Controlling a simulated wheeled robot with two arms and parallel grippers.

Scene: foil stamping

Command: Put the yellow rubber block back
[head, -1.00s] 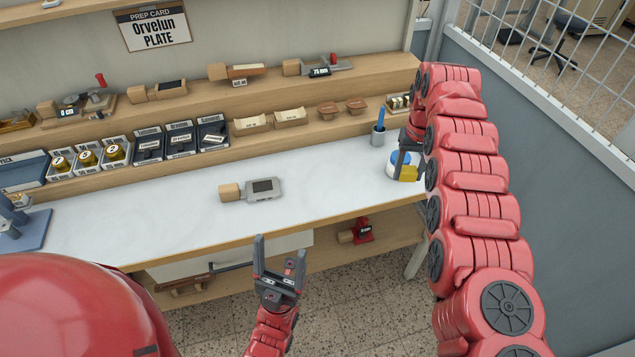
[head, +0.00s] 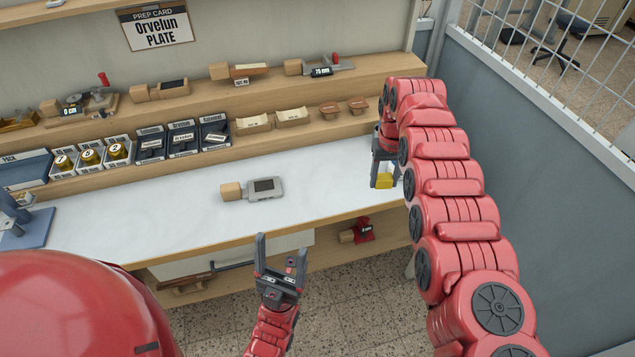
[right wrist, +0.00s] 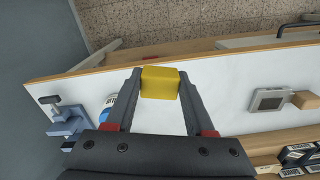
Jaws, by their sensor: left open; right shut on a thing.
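The yellow rubber block (head: 384,181) is between the fingertips of my right gripper (head: 384,172), over the right end of the white bench top (head: 320,190). In the right wrist view the yellow block (right wrist: 160,82) is held across the two fingers, with bench top behind it. How high it is above the bench is hard to tell. My left gripper (head: 280,266) is open and empty, in front of the bench's front edge.
A grey plate with a wooden handle (head: 265,188) lies mid-bench. Trays, bottles and tools stand on the shelves (head: 300,96) behind. A blue-and-white jar (right wrist: 109,103) and a blue device (right wrist: 65,120) show in the right wrist view. The bench's middle is mostly clear.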

